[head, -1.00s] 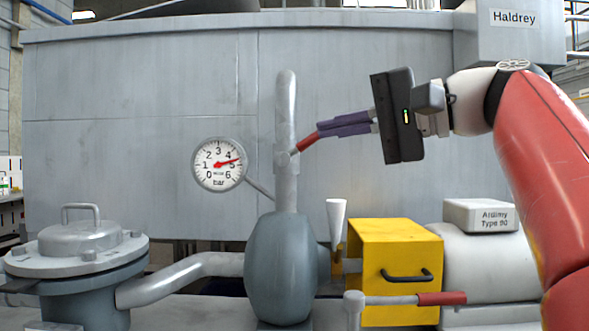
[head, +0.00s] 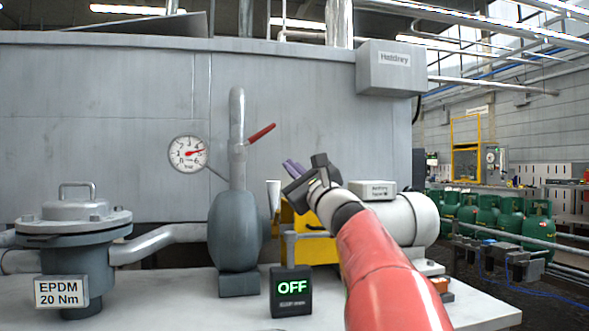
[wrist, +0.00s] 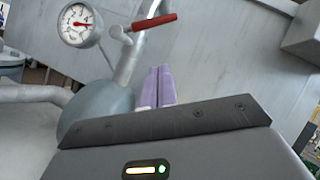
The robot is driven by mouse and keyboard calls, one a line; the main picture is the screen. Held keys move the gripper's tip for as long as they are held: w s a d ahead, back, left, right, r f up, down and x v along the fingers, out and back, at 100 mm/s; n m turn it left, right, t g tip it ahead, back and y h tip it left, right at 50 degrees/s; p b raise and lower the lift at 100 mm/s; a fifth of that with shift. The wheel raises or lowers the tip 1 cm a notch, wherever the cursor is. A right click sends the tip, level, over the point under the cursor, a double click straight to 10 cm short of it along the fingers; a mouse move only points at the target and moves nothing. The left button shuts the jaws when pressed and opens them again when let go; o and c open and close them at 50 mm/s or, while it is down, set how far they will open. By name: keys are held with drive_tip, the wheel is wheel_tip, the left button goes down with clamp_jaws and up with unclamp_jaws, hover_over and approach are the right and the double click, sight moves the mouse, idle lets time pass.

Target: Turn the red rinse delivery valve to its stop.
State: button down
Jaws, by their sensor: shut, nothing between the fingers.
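The red valve handle (head: 262,133) sits on the upright grey delivery pipe (head: 237,110), slanting up to the right from its pivot. It also shows near the top of the wrist view (wrist: 154,21), clear of the fingers. My gripper (head: 291,167) is below and to the right of the handle in the head view, with a gap between them. Its purple fingers are shut together and empty, also seen in the wrist view (wrist: 160,85). The pressure gauge (head: 188,154) left of the pipe has its red needle between 4 and 5 or near it.
A grey pump body (head: 235,231) stands under the pipe, with a flanged filter pot (head: 75,225) at left. A yellow box (head: 308,248) and a white motor (head: 408,218) are partly behind my arm. A black box reading OFF (head: 291,293) stands in front.

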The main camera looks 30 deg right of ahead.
sight(256, 138)
drive_tip(key=w+a+r+p, duration=0.2)
drive_tip(key=w+r+p, duration=0.1)
drive_tip(key=w+r, duration=0.2)
drive_tip(key=shift+w+a+r, duration=0.15)
drive_tip(key=shift+w+r, duration=0.1)
drive_tip(key=shift+w, duration=0.15)
drive_tip(key=shift+r, duration=0.1)
drive_tip(key=shift+r+n+p, duration=0.15)
drive_tip(key=shift+n+p, duration=0.25)
drive_tip(key=shift+n, duration=0.1)
